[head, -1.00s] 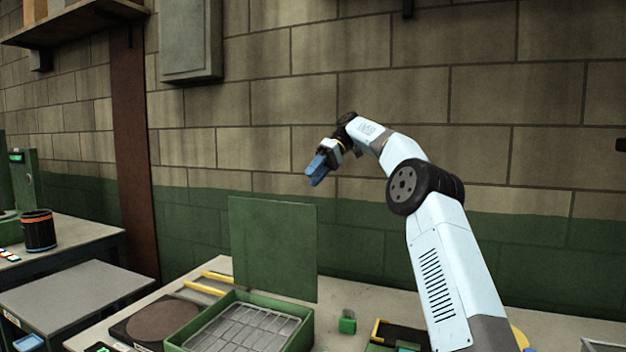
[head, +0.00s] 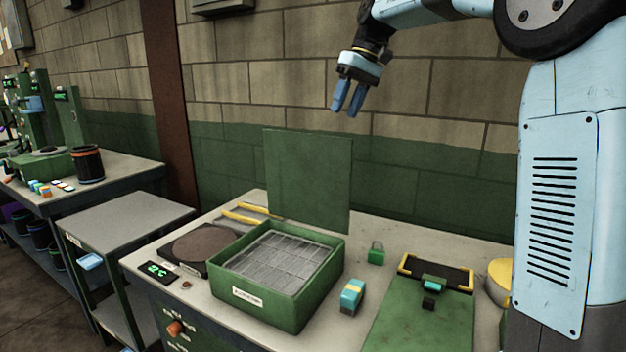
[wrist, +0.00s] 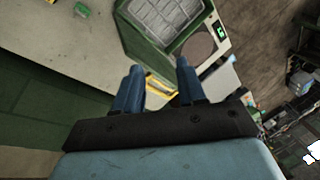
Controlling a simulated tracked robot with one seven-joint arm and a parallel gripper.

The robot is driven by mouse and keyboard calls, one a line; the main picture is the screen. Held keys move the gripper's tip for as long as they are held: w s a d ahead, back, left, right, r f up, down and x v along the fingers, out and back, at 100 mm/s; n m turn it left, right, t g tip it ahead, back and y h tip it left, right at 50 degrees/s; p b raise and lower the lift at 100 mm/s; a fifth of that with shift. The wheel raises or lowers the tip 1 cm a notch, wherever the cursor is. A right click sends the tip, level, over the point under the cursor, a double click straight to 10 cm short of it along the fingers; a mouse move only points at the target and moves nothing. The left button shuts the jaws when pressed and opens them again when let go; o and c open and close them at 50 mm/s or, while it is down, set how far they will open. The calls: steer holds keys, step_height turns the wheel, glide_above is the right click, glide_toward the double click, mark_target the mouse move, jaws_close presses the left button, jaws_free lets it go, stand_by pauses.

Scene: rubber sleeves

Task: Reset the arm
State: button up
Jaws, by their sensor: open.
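My gripper (head: 348,98) hangs high above the workbench, in front of the block wall, with its blue fingers pointing down. The fingers are apart and nothing is between them. The wrist view also shows my gripper (wrist: 157,85) open and empty, with the bench beyond it. My light blue arm runs down the right side of the head view.
Air around my gripper is clear.

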steer(key=s+d+f+m+t+h, duration=0.1)
steer(key=s+d+f, duration=0.4)
steer(key=s, duration=0.5)
steer(key=s+d+f+m+t+h, duration=0.1)
steer(key=s+d+f+m+t, duration=0.2)
steer(key=s, duration=0.8)
steer(key=s+d+f+m+t+h, duration=0.1)
steer(key=s+d+f+t, duration=0.1)
steer(key=s+d+f, duration=0.5)
steer(key=s+f, duration=0.2)
steer(key=s, duration=0.2)
steer(key=shift+d+m+h, duration=0.3)
steer(key=shift+m+h, duration=0.1)
